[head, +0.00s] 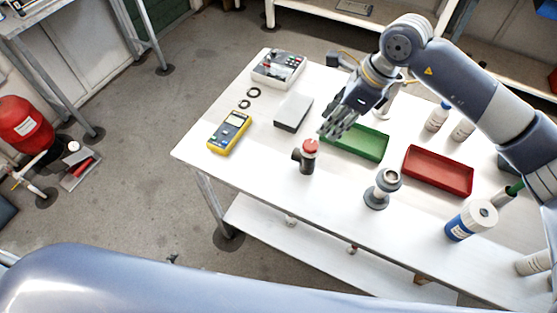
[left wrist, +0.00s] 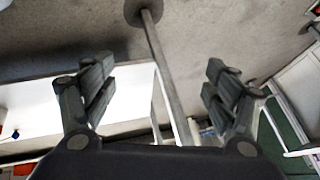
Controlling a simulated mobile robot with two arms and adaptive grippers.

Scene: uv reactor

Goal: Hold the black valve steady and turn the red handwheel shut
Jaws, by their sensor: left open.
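The black valve (head: 305,165) stands upright on the white table in the head view, with a stub to its left. The red handwheel (head: 311,146) sits on top of it. My right gripper (head: 336,126) hangs above the table, just behind and above the handwheel in the picture, with no clear contact. Its fingers point down and left; their opening is unclear at this angle. My left gripper (left wrist: 155,70) shows only in its wrist view, open and empty, with floor and a table leg beyond the fingers. The valve is not identifiable there.
On the table (head: 237,170), a yellow meter (head: 229,132), a grey box (head: 293,111), a green tray (head: 365,143), a red tray (head: 438,170) and a grey flanged fitting (head: 380,190) surround the valve. The table's front left is clear.

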